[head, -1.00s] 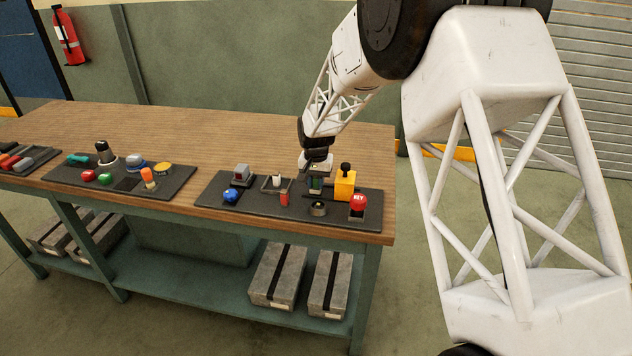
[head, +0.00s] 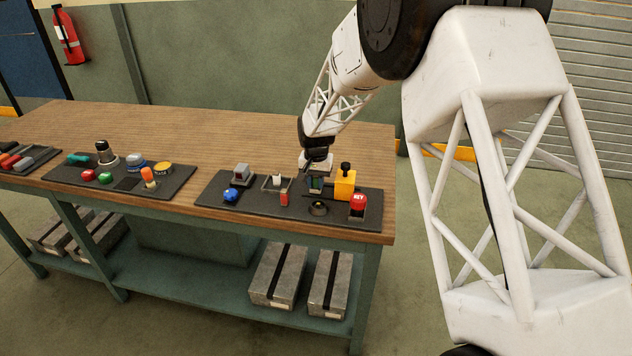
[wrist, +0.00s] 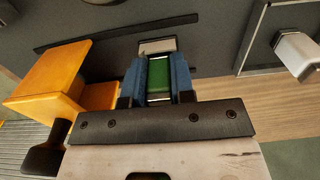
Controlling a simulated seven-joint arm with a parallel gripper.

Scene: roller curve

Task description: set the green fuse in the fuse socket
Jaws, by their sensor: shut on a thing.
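The green fuse (wrist: 158,76) is between the blue finger pads of my gripper (wrist: 158,80), with a pale metal-like part showing at its far end in the wrist view. My gripper is shut on the fuse. In the head view, my gripper (head: 315,185) is low over the right-hand dark panel, just left of a yellow block. The fuse is small and mostly covered there. I cannot make out the fuse socket clearly, nor tell whether the fuse touches anything below.
The yellow block with a black knob (head: 345,184) stands close beside my gripper. A red button (head: 358,202), a dark ring (head: 319,208), a white-topped switch (head: 278,181) and a blue button (head: 232,195) share the panel (head: 260,208). The wooden tabletop (head: 230,140) behind is clear.

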